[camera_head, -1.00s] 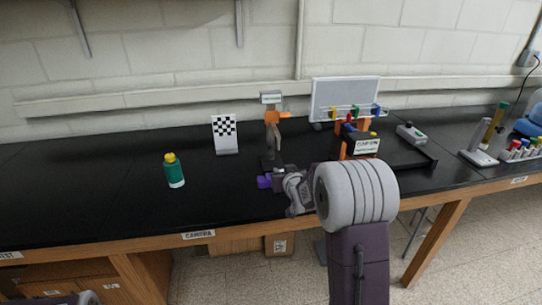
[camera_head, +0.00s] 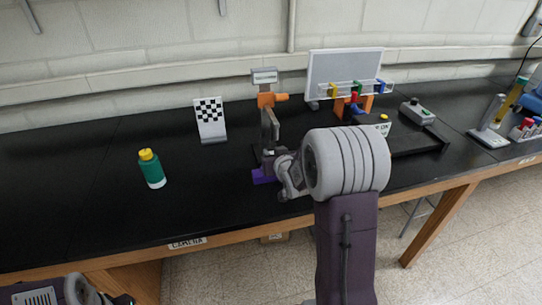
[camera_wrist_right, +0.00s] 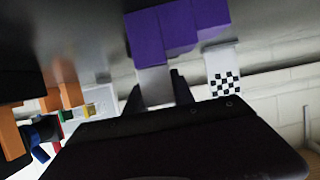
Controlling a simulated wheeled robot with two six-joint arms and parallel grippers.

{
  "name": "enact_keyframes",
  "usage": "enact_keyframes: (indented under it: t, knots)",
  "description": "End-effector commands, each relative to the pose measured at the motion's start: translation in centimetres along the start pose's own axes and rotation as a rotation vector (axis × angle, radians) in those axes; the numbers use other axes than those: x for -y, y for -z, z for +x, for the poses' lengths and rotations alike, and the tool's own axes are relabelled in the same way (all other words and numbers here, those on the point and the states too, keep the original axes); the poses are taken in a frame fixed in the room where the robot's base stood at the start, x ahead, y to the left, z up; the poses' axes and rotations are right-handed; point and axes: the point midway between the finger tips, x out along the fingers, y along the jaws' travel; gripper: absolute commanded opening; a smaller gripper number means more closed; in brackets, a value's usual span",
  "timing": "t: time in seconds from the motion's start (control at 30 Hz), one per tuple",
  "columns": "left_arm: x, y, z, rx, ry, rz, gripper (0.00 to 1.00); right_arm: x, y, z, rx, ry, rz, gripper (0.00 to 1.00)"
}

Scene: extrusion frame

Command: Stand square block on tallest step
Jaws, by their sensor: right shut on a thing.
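Purple steps (camera_head: 262,176) stand on the black bench, left of my right gripper (camera_head: 277,160), which hides part of them. The purple steps (camera_wrist_right: 176,28) show large at the top of the right wrist view, which looks upside down. My right gripper (camera_wrist_right: 156,92) is shut on a light grey square block (camera_wrist_right: 154,84). The block lines up with the tallest step and its edge meets the purple there in the picture. I cannot tell whether it rests on the step. My left gripper is not in view.
A green bottle with a yellow cap (camera_head: 151,168) and a checkered board (camera_head: 210,119) stand to the left. A whiteboard rack (camera_head: 343,75) is at the back. The bench's front left is clear.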

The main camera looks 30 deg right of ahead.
Motion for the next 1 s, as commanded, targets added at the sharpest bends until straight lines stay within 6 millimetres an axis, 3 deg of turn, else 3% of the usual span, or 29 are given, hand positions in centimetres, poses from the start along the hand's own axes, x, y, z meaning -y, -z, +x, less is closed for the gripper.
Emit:
enact_keyframes:
  t: [0.03,0.07,0.1,0.13,0.4,0.53,0.77,0.93,1.0]
  knots:
    - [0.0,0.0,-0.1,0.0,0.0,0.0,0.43,0.0,-0.3,0.0,0.009,0.0,0.0,0.0]
    - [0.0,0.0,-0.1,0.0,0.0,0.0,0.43,0.0,-0.3,0.0,0.01,0.0,0.0,0.38]
    - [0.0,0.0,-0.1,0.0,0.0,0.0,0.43,0.0,-0.3,0.0,0.01,0.0,0.0,0.49]
    - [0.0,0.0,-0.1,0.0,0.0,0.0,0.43,0.0,-0.3,0.0,0.01,0.0,0.0,0.52]
    - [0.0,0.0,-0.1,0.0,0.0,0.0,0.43,0.0,-0.2,-0.1,0.007,0.0,0.0,0.52]
    - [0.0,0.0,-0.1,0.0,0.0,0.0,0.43,0.0,0.0,-1.0,0.005,-0.001,0.0,0.52]
    - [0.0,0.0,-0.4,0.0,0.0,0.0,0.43,0.0,0.1,-5.9,0.004,-0.001,0.0,0.52]
    - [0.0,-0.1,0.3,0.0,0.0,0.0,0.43,0.0,-0.1,-9.3,0.001,-0.002,-0.001,0.52]
    - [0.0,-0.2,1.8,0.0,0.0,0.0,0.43,0.1,-0.4,-9.8,-0.001,0.006,0.001,0.52]
